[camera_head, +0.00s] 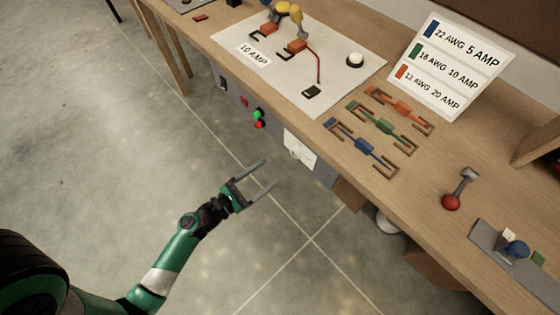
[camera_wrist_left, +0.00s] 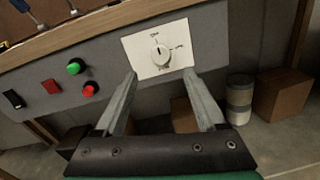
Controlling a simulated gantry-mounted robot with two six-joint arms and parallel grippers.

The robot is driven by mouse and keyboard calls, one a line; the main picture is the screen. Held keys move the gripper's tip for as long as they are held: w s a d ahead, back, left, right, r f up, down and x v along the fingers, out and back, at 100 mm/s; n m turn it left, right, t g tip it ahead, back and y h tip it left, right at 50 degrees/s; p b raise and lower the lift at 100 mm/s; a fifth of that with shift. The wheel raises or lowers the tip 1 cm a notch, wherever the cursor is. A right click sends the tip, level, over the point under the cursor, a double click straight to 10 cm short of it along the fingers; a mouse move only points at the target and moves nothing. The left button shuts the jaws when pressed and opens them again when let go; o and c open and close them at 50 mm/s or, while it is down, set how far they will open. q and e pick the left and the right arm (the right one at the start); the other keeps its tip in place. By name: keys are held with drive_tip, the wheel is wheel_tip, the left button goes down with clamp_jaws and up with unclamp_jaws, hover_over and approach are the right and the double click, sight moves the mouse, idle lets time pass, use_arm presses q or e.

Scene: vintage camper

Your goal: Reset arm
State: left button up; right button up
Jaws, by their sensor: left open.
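My left gripper (camera_head: 264,180) is open and empty in the head view. It hangs over the floor in front of the workbench, apart from the bench front. My green left arm (camera_head: 172,265) comes in from the lower left. In the left wrist view the two fingers of the left gripper (camera_wrist_left: 160,92) are spread apart with nothing between them. Beyond them is a white panel with a round dial (camera_wrist_left: 160,54) on the bench front. My right gripper is not in view.
The wooden workbench (camera_head: 440,190) bears blue, green and orange wire pieces (camera_head: 382,125), a wire gauge sign (camera_head: 443,68), a white board (camera_head: 340,88) and a red-knobbed lever (camera_head: 452,201). Red and green buttons (camera_wrist_left: 76,66) are on its front. A drum (camera_wrist_left: 239,98) and boxes (camera_wrist_left: 285,95) stand below.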

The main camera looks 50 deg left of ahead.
use_arm(q)
drive_tip(key=s, duration=0.2)
drive_tip(key=shift+s, duration=0.35)
